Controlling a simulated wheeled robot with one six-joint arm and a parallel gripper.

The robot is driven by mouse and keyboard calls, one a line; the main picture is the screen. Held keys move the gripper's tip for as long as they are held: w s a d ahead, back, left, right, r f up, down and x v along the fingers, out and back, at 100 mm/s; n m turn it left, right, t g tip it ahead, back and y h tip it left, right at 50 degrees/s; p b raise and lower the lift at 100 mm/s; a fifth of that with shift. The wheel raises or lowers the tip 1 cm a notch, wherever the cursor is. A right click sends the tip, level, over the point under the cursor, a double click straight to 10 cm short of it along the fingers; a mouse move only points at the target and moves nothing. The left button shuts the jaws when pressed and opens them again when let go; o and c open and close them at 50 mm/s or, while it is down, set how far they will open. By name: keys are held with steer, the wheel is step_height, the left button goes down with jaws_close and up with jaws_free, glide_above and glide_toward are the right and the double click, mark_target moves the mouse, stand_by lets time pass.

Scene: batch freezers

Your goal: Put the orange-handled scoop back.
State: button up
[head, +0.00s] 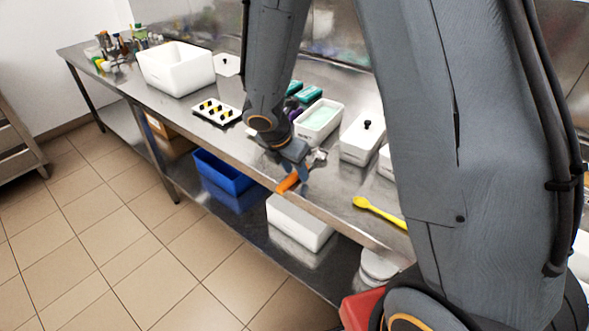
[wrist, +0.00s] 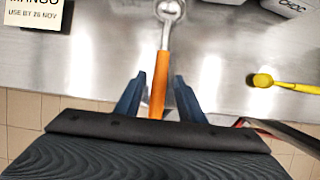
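The orange-handled scoop (wrist: 161,78) has a metal head pointing away from me in the wrist view. It appears to lie on the steel counter, with its handle toward the front edge. The orange handle also shows in the head view (head: 288,182), below my gripper (head: 297,172). In the wrist view my gripper (wrist: 160,80) is open, with one blue finger on each side of the handle and a visible gap on both sides. The handle's near end is partly hidden by the gripper body.
A yellow spoon (head: 378,211) lies to the right on the counter (head: 340,200). Behind the scoop stand a white tub with pale green contents (head: 318,120) and a lidded white tub (head: 362,138). A white tray (head: 215,111) is left. A blue bin (head: 222,172) sits below.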

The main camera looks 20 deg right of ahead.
steer(key=shift+r, duration=0.1)
steer(key=shift+a+r, duration=0.1)
steer(key=shift+r, duration=0.25)
steer(key=v, duration=1.1)
steer(key=s+d+f+m+y, duration=0.1)
steer(key=s+m, duration=0.5)
steer(key=m, duration=0.6)
steer(key=s+d+f+m+g+y, duration=0.1)
steer(key=s+d+m, duration=0.4)
steer(key=m, duration=0.8)
steer(key=shift+s+d+f+y, duration=0.2)
steer(key=shift+s+f+y, duration=0.05)
steer(key=shift+s+y, duration=0.6)
steer(key=shift+d, duration=0.15)
